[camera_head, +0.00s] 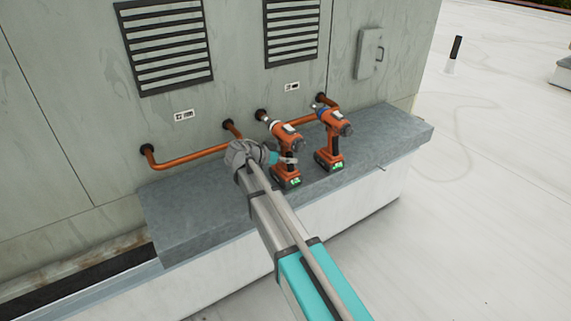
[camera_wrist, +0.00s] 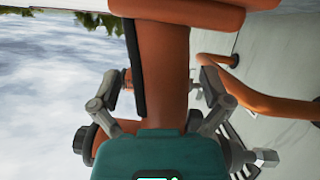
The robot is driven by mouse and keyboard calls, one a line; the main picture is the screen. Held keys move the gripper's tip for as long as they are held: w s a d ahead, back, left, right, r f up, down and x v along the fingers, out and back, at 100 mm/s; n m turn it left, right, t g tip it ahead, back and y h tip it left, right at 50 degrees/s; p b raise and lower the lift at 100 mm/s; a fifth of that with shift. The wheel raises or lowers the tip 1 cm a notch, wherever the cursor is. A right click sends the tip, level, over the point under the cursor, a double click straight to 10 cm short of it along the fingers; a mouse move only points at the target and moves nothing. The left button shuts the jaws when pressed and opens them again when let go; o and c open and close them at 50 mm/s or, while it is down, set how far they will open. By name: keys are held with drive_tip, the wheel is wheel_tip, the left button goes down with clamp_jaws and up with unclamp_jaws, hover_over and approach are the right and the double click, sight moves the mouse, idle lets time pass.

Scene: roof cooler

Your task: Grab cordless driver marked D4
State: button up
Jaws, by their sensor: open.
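Two orange cordless drivers stand upright on the grey ledge (camera_head: 190,213), a left driver (camera_head: 292,139) and a right driver (camera_head: 334,126). No D4 mark can be read on either. My gripper (camera_head: 284,158) is at the handle of the left driver. In the wrist view, an orange handle (camera_wrist: 165,55) with a black strip rises between the two open fingers of my gripper (camera_wrist: 165,85). Gaps show beside the handle, so the fingers look apart from it. My wrist partly hides the left driver's surroundings.
Copper pipes (camera_head: 190,158) run along the wall close behind the drivers. Small labels (camera_head: 184,115) and vents (camera_head: 166,45) are on the cabinet wall above. The right driver stands close beside the left one. The ledge is bare at its left part and right end.

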sight(291, 140)
drive_tip(key=shift+c, duration=0.2)
idle(0.3)
clamp_jaws()
idle(0.3)
drive_tip(key=shift+r+p, duration=0.3)
wheel_tip(291, 140, up, 3)
drive_tip(key=p, duration=0.2)
drive_tip(key=shift+f+p, duration=0.15)
drive_tip(key=shift+p, duration=0.2)
drive_tip(key=s+r+p, duration=0.1)
drive_tip(key=r+p, duration=0.1)
drive_tip(key=s+r+p, duration=0.2)
drive_tip(key=s+d+r+p, duration=0.1)
drive_tip(key=s+r+p, duration=0.1)
drive_tip(key=shift+s+r, duration=0.1)
drive_tip(key=shift+r, duration=0.15)
drive_tip(key=shift+s+d+r+p, duration=0.2)
drive_tip(key=shift+s+r+p, duration=0.4)
drive_tip(key=shift+s, duration=0.85)
drive_tip(key=shift+s+d+r+p, duration=0.15)
drive_tip(key=shift+s+r+p, duration=0.45)
drive_tip(key=shift+s, duration=0.8)
drive_tip(key=shift+s+d+r+p, duration=0.2)
drive_tip(key=shift+s+r+p, duration=0.35)
drive_tip(key=shift+s, duration=0.9)
drive_tip(key=shift+f, duration=0.1)
